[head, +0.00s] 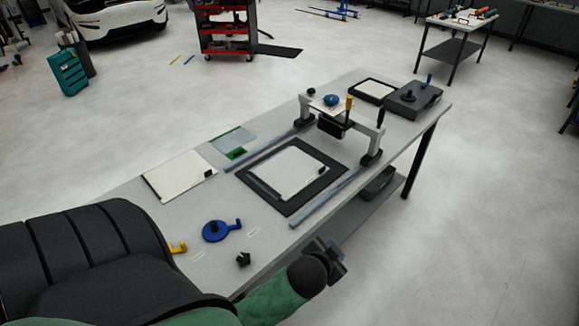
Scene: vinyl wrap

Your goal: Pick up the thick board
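A white board (180,176) with a small black piece at its corner lies flat at the table's left part. A second white board (288,173) lies inside a black square frame (259,199) in the middle of the table. I cannot tell from this view which of them is the thick board. One gripper, which I take as my right (331,262), is dark and hangs beyond the table's near edge, apart from both boards. Its fingers are too small and dark to read. My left gripper does not show.
A grey bridge-like frame (371,146) stands over rails right of the black frame. A blue round tool (217,231), a small black part (243,259) and a yellow piece (179,247) lie near the front edge. A dark case (414,100) sits at the far right end.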

